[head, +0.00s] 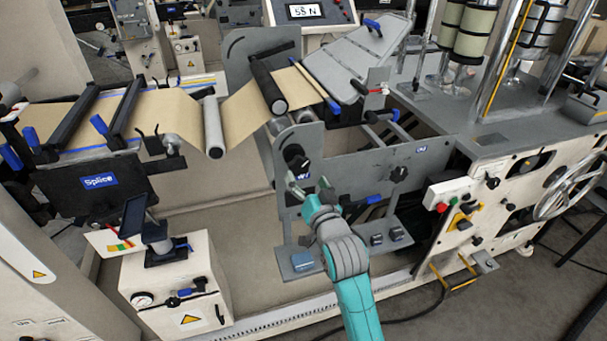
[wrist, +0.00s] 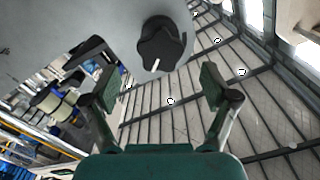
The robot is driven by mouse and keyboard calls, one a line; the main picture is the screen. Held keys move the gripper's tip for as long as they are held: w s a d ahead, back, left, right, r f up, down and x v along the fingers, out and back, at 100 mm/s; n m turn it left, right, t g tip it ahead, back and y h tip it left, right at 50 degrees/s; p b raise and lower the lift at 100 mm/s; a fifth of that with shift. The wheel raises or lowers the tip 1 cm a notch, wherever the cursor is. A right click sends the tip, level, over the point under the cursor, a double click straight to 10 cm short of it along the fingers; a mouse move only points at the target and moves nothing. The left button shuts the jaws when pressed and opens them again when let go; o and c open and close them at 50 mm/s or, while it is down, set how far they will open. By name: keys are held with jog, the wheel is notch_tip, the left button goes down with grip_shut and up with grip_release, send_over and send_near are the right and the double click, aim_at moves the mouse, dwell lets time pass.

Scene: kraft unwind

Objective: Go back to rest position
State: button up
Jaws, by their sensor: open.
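My gripper (head: 311,188) is in the middle of the head view, at the end of my teal and grey arm. Its fingers are apart and empty. It is just below and right of a black knob (head: 296,158) on the grey side plate of the machine. In the wrist view my gripper (wrist: 158,92) shows two spread fingers. The black lobed knob (wrist: 161,44) with a white mark lies ahead, between and above the fingertips. No contact between fingers and knob shows.
A kraft web (head: 250,112) runs over rollers above. A red and green button box (head: 447,194) is at right. A cream cabinet with a gauge (head: 143,299) stands at lower left.

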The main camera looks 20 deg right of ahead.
jog(key=shift+s, duration=0.4)
jog(key=shift+f, duration=0.1)
jog(key=s+f+n+g, duration=0.1)
jog(key=s+f, duration=0.7)
jog(key=s, duration=0.5)
jog(key=s+f+n+g, duration=0.1)
jog(key=s+f, duration=0.8)
jog(key=s, duration=0.4)
jog(key=s+r+n, duration=0.1)
jog(key=s+r, duration=0.1)
jog(key=s, duration=1)
jog(key=s+r+n+g, duration=0.1)
jog(key=s, duration=1.2)
jog(key=shift+r+n, duration=0.4)
